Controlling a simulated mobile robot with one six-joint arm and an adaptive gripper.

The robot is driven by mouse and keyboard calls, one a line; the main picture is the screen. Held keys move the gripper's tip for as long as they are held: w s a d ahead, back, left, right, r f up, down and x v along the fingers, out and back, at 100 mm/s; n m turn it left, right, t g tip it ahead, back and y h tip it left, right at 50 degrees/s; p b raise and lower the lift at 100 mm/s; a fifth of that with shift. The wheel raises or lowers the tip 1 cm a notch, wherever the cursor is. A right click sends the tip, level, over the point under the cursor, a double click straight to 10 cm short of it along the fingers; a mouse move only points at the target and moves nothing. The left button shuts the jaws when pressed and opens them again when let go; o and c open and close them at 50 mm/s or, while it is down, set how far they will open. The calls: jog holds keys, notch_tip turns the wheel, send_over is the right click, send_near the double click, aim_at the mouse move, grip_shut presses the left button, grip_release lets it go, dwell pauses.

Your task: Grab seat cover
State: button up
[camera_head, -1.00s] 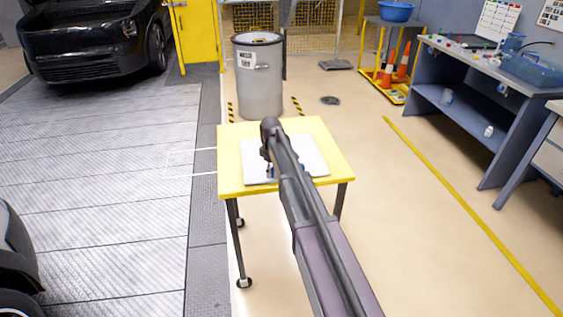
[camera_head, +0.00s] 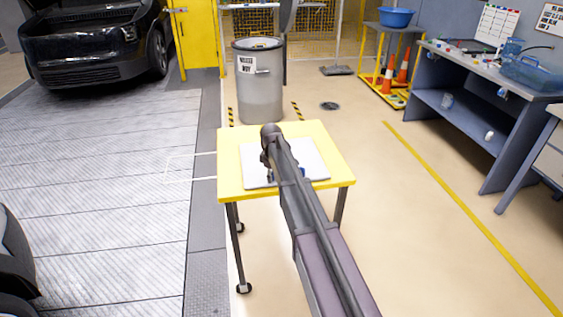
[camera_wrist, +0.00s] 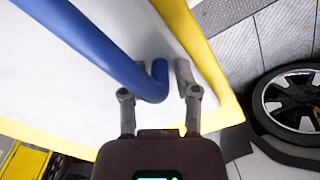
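A white sheet (camera_head: 310,152), which looks like the seat cover, lies flat on a small yellow table (camera_head: 228,152). In the wrist view the white sheet (camera_wrist: 60,75) fills much of the upper left. A blue tube (camera_wrist: 90,45) crosses above it and curves down at its end. My gripper (camera_wrist: 155,82) is over the table with its two grey fingers apart, one on each side of the blue tube's bent end. I cannot tell whether the fingers touch it. In the head view my arm hides the gripper and part of the sheet.
A grey waste drum (camera_head: 260,90) stands behind the table. A black car (camera_head: 95,45) is at the back left, and a wheel (camera_wrist: 290,100) shows in the wrist view. A workbench (camera_head: 490,75) stands at the right. The floor right of the table is clear.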

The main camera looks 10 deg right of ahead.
grip_shut()
jog(key=shift+r, duration=0.2)
notch_tip(320, 180, up, 4)
jog(key=p, duration=0.4)
jog(key=shift+f, duration=0.1)
jog(key=s+p, duration=0.1)
jog(key=s, duration=1.5)
jog(key=shift+d+r, duration=0.15)
jog(key=shift+r, duration=0.25)
